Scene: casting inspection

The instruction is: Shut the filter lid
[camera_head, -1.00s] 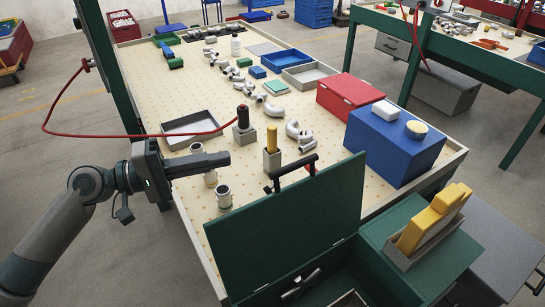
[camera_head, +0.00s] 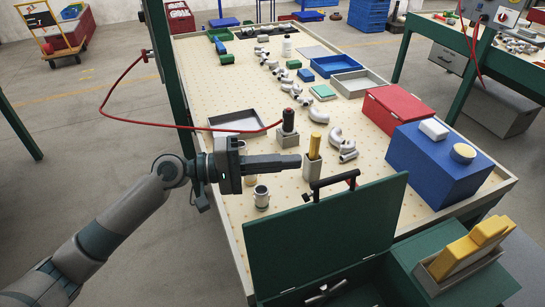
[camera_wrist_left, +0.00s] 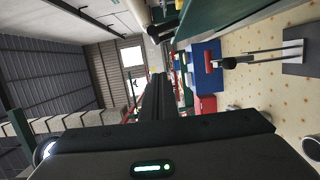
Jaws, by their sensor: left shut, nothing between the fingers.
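The green filter lid (camera_head: 330,235) stands open and upright at the front of the table, with a black bar handle (camera_head: 334,183) on its top edge. My right gripper is not in view.
Near my left gripper stand a grey block with a yellow-topped post (camera_head: 313,158), a black-topped post (camera_head: 288,128) and a metal cup (camera_head: 261,196). A blue box (camera_head: 430,165) and a red box (camera_head: 400,108) are to the right. A red hose (camera_head: 180,127) crosses behind the arm.

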